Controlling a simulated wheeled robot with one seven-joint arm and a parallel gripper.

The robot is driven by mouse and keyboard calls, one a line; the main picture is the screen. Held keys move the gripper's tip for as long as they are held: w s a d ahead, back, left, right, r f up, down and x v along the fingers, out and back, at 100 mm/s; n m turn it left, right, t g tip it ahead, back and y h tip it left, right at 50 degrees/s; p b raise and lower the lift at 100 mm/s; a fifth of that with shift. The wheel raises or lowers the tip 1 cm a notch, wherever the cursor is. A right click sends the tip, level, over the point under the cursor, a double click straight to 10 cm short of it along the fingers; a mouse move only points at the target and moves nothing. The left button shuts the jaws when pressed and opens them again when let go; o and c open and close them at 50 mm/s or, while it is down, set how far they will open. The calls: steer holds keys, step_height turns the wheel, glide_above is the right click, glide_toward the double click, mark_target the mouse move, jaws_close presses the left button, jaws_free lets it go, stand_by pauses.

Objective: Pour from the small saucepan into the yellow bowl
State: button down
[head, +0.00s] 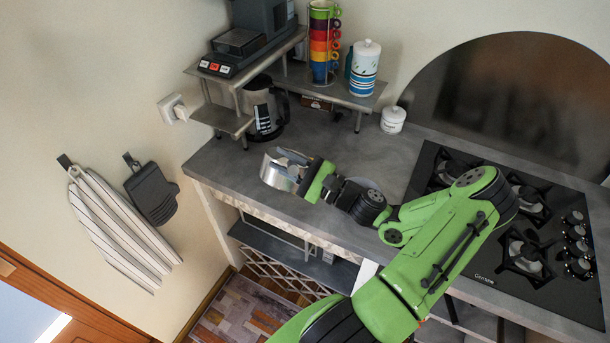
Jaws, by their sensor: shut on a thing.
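The small saucepan (274,174) is a shiny metal vessel near the counter's left front edge. It looks tilted, with its curved wall towards the left; I cannot see what is inside it. My gripper (300,176), on the green arm reaching in from the lower right, is shut on the saucepan; the grip point is partly hidden by the gripper's own body. I cannot make out the yellow bowl; it may be hidden behind the saucepan or my arm.
A grey counter (215,160) has free room behind the saucepan. A glass coffee jug (265,112) stands behind, beside a metal shelf (350,96) with stacked cups (323,45) and a canister (364,70). A small white jar (393,120) and black hob (540,215) are right.

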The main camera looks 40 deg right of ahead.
steer(key=s+a+f+n+g+y+p, duration=0.1)
steer(key=s+a+f+n+g+p, duration=0.1)
steer(key=a+f+n, duration=0.5)
steer(key=shift+s+a+f+n, duration=0.15)
steer(key=shift+a+f+n, duration=0.25)
steer(key=shift+a+f, duration=1.2)
